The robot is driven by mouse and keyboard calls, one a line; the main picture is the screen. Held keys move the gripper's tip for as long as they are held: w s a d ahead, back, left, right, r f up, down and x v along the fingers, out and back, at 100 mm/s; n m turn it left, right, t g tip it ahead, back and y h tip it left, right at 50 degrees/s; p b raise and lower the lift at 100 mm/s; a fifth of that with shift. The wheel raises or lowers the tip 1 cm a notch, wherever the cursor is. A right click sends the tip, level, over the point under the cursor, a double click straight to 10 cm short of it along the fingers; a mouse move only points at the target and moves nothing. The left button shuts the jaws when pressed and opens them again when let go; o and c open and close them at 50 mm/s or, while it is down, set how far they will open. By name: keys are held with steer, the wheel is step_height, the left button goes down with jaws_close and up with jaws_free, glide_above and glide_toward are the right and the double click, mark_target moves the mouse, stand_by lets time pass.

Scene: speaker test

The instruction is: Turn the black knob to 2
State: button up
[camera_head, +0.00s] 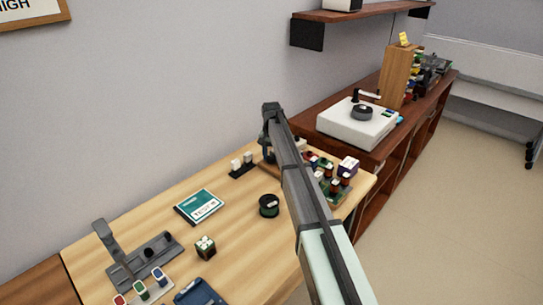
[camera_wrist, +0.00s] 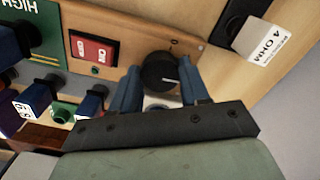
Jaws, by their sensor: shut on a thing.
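The black knob (camera_wrist: 160,71) shows in the wrist view, mounted on a wooden panel (camera_wrist: 130,22). A short white pointer line is on its right part. My gripper (camera_wrist: 158,82) has one blue finger on each side of the knob and is shut on it. Any number marks around the knob are too small or hidden to read. In the head view my arm reaches over the table to the far end, and it hides the knob there.
Beside the knob are a red switch (camera_wrist: 93,49), several blue plugs (camera_wrist: 36,97) and a block labelled 4 OHM (camera_wrist: 258,40). In the head view a black spool (camera_head: 269,206), a teal box (camera_head: 199,205) and a small cube (camera_head: 205,247) sit on the table (camera_head: 240,270).

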mark_target(271, 157)
stand_by(0.3)
steer(key=o, duration=0.8)
steer(key=shift+r, duration=0.1)
step_height(271, 157, up, 14)
steer(key=shift+f, duration=0.15)
stand_by(0.4)
